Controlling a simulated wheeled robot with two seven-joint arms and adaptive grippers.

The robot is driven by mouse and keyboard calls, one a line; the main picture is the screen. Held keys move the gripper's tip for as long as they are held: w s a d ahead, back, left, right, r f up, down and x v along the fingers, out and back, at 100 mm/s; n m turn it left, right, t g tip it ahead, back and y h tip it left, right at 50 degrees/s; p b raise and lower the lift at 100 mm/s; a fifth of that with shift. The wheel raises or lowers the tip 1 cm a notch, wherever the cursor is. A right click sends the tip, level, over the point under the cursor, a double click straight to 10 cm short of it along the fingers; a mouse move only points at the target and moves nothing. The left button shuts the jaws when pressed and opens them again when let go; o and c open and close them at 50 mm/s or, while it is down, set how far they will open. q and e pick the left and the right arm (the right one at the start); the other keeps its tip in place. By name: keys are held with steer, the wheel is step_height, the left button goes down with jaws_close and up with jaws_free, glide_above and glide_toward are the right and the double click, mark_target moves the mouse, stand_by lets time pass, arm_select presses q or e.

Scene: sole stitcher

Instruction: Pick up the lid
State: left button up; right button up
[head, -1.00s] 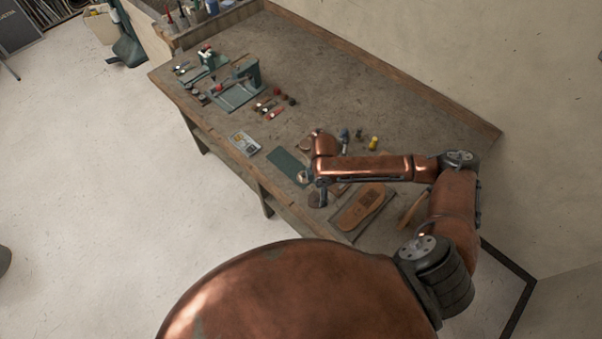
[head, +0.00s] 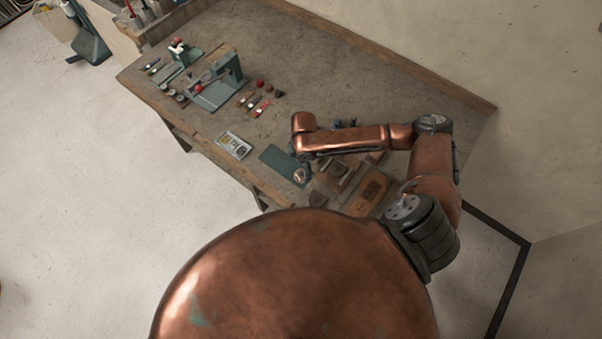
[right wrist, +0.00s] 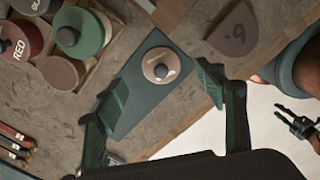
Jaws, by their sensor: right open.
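A round pale pinkish lid (right wrist: 161,66) with a dark knob lies on a dark green mat (right wrist: 138,112) in the right wrist view. In the head view the lid (head: 300,175) shows at the mat's corner, close to the bench's front edge. My right gripper (right wrist: 164,78) is open and empty, its green fingers on either side of the lid in the picture. I see no contact. In the head view my right gripper (head: 301,158) is mostly hidden under its wrist. A dark clawed thing (right wrist: 300,125) at the right edge appears to be my left gripper; its jaws are unclear.
A green-topped tin (right wrist: 78,35) and a red tin (right wrist: 18,40) stand beside the mat. A brown leather piece (right wrist: 234,28) lies on the other side. A green press (head: 222,85) and small tools are farther left on the bench. The bench's back right is clear.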

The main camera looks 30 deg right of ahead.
mark_target(303, 173)
steer(key=f, duration=0.2)
steer(key=f+p, duration=0.1)
steer(key=shift+w+a+f, duration=0.1)
steer(key=shift+a+f, duration=0.1)
steer(key=shift+f, duration=0.85)
steer(key=shift+c, duration=1.1)
steer(key=c, duration=1.2)
arm_select(q)
steer(key=shift+r, duration=0.5)
arm_select(e)
steer(key=shift+d, duration=0.1)
steer(key=shift+c, duration=1.3)
